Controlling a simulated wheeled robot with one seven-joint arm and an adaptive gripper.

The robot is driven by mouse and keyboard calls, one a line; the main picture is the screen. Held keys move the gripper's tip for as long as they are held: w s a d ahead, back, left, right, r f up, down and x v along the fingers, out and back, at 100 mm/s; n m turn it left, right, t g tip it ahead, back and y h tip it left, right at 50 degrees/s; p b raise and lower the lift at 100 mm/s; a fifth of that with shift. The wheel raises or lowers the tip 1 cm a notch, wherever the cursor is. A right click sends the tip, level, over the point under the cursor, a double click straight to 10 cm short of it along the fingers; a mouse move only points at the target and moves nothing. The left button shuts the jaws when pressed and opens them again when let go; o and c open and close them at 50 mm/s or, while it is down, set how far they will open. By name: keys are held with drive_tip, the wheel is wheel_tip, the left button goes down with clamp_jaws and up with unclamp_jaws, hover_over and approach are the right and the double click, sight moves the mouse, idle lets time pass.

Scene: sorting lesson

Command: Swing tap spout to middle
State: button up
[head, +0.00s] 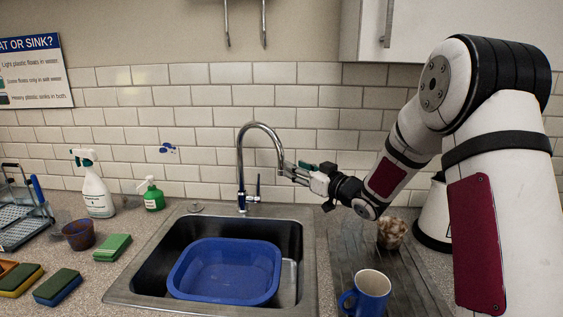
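The tap (241,165) stands behind the sink, with a tall curved chrome spout (262,126) that arches to the right and forward.
A blue mug (371,290) and a jar (391,233) stand on the ribbed drainer right of the sink. Left are a white spray bottle (95,190), a green bottle (152,195), a brown bowl (78,234), sponges (113,247) and a dish rack (22,222). A tiled wall is close behind the tap.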

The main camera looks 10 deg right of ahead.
sight(281, 163)
drive_tip(key=x, duration=0.7)
drive_tip(key=shift+w+a, duration=0.2)
drive_tip(key=shift+w, duration=0.15)
clamp_jaws()
